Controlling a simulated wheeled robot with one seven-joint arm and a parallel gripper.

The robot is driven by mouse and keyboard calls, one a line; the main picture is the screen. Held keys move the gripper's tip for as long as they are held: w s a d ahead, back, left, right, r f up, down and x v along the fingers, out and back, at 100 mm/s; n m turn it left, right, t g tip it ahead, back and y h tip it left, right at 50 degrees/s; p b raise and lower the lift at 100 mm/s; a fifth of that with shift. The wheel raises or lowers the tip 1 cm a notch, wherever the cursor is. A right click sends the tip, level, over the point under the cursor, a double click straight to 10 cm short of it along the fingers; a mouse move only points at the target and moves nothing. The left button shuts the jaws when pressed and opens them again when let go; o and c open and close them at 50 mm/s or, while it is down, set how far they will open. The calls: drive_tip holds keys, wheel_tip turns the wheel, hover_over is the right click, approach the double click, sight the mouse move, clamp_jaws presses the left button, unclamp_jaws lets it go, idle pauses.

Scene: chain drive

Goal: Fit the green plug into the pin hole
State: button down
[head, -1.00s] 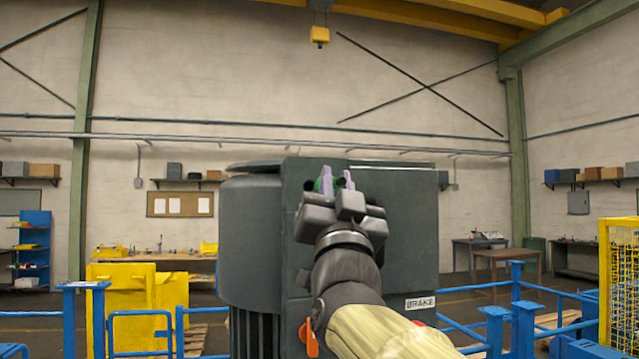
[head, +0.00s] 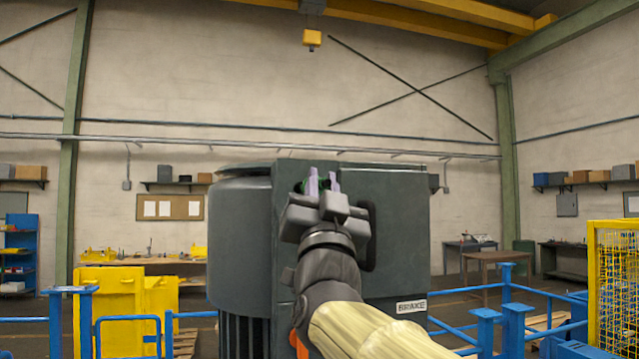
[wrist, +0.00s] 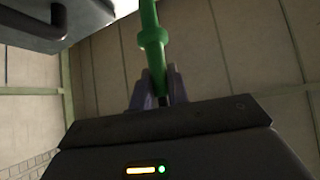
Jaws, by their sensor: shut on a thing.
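My gripper (head: 323,183) is raised in front of the dark grey machine housing, its pale purple fingers shut on the green plug. In the head view only a little green of the plug (head: 301,187) shows beside the fingers. In the wrist view the green plug (wrist: 152,38) is a long rod with a collar, held between the gripper's fingers (wrist: 157,90) and running out past the top edge. Its far tip is out of that frame. I cannot make out the pin hole in either view.
The dark grey housing (head: 405,250) with a BRAKE label (head: 411,307) fills the middle behind my arm. In the wrist view a dark body with a handle (wrist: 60,20) is at the upper left. Blue railings (head: 490,310), a yellow cabinet (head: 112,305) and a yellow mesh guard (head: 612,285) stand around.

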drive_tip(key=shift+w+a+p, duration=0.25)
drive_tip(key=shift+w+a, duration=0.05)
drive_tip(key=shift+w, duration=0.65)
drive_tip(key=shift+w+a+p, duration=0.2)
drive_tip(key=shift+w+a, duration=0.05)
drive_tip(key=shift+w, duration=0.7)
drive_tip(key=shift+s+d+b, duration=0.1)
drive_tip(key=shift+s+b, duration=0.05)
drive_tip(key=shift+b, duration=0.15)
drive_tip(key=shift+w, duration=0.2)
drive_tip(key=shift+s, duration=0.25)
drive_tip(key=shift+w, duration=0.1)
